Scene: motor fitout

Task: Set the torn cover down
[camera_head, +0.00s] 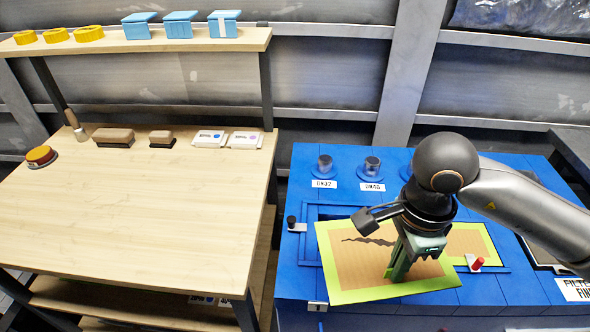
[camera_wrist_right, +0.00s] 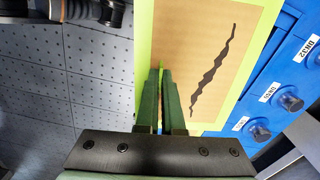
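The torn cover (camera_head: 350,265) is a tan panel with a lime-green border and a dark jagged tear. It appears slightly tilted over the blue station. My right gripper (camera_head: 397,268) comes down onto it with its green fingers close together. In the right wrist view, the fingers (camera_wrist_right: 160,95) straddle the lime edge of the torn cover (camera_wrist_right: 215,50), and the tear shows to their right. Another tan panel with a lime border (camera_head: 470,238) shows behind and to the right of the gripper in the station. My left gripper is not visible.
The blue station (camera_head: 300,258) carries labelled knobs (camera_head: 324,167), a red-topped clamp (camera_head: 476,264) and a black-topped one (camera_head: 291,222). Blue boxes (camera_head: 180,25) stand on the shelf.

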